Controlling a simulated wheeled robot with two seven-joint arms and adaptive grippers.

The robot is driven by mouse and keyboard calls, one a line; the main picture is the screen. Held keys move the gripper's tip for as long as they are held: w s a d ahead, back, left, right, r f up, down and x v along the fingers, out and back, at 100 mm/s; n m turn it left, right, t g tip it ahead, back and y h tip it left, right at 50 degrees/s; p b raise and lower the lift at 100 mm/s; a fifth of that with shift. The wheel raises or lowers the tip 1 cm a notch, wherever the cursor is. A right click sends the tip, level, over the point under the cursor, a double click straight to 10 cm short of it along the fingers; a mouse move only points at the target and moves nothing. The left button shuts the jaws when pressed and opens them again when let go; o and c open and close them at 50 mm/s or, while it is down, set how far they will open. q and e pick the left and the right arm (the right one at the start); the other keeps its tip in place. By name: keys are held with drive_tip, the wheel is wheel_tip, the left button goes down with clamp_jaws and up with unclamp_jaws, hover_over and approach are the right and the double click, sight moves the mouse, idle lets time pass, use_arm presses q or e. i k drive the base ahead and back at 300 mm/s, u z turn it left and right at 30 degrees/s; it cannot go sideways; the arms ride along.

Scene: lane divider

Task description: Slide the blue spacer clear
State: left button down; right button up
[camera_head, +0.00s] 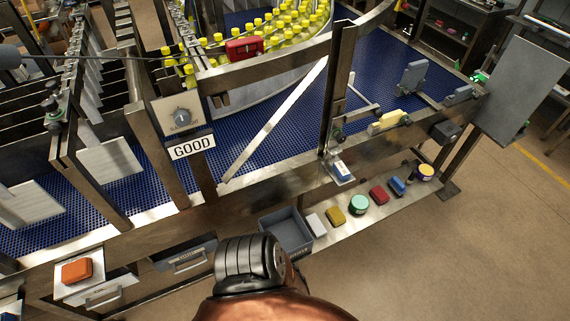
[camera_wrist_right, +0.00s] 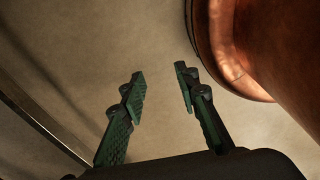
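A small blue block with a pale side (camera_head: 341,168) sits on a small metal ledge at the foot of the upright post, by the conveyor's near rail. Another small blue block (camera_head: 397,185) lies on the low shelf, between a red block and a round purple-and-yellow tin. I cannot tell for sure which is the spacer. My right gripper (camera_wrist_right: 160,93) shows in the right wrist view, its green fingers apart with nothing between them, over bare floor. A copper and black arm part of mine fills the bottom middle of the head view. No gripper shows there; my left gripper is out of sight.
A pale diagonal bar (camera_head: 276,120) crosses the blue conveyor belt (camera_head: 222,149). Yellow-capped bottles (camera_head: 285,25) crowd the far lane. The low shelf (camera_head: 330,233) also holds a grey bin (camera_head: 287,232) and several small pieces. Open floor (camera_head: 480,250) lies right.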

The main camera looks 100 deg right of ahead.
sight(341, 170)
drive_tip(key=z, duration=0.1)
drive_tip(key=i, duration=0.65)
drive_tip(key=z, duration=4.1)
